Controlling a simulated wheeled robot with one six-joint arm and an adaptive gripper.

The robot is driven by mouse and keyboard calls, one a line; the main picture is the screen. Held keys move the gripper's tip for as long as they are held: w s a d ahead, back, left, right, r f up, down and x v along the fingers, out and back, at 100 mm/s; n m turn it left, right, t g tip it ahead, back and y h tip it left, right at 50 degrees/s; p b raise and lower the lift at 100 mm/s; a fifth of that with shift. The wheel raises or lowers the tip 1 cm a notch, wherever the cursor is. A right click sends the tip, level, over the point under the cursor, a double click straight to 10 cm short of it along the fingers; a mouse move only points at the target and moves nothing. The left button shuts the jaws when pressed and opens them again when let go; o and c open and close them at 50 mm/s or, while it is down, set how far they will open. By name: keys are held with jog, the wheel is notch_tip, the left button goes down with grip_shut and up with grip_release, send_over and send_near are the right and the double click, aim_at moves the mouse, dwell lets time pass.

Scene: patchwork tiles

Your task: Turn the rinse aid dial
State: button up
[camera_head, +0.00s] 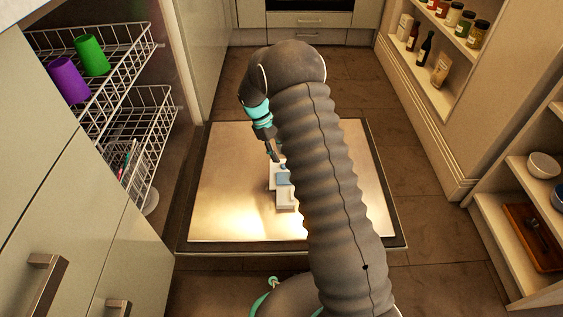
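The open dishwasher door (235,200) lies flat, its metal inner face up and a dark edge around it. A small white and light-blue dispenser unit (286,197) sits near the middle of the door. No rinse aid dial can be made out on it; my arm covers the area to its right. My gripper (276,158) points down at the far end of the dispenser, very close to it or touching; I cannot tell which. The fingers are small and dark, partly hidden by my arm, so their opening cannot be read.
Two wire racks (150,95) stand out at the left, with a purple cup (68,80) and a green cup (91,55) in the upper one. Cabinet fronts (70,220) flank the door on the left. Shelves with jars (465,22) and bowls (543,165) line the right. Tiled floor (425,235) is clear there.

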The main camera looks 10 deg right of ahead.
aim_at(283, 165)
jog(key=shift+x, duration=1.9)
jog(key=shift+c, duration=0.3)
grip_shut()
jog(key=m+y, duration=0.1)
jog(key=m, duration=0.1)
jog(key=m+g+y+p, duration=0.1)
jog(key=m, duration=0.2)
jog(key=shift+w+d+r+m, duration=0.1)
jog(key=shift+w+d+m, duration=0.05)
jog(key=shift+m, duration=0.15)
jog(key=m, duration=0.2)
jog(key=m+y+p, duration=0.1)
jog(key=m, duration=0.1)
jog(key=m+y, duration=0.1)
jog(key=m, duration=0.1)
jog(key=shift+d, duration=0.25)
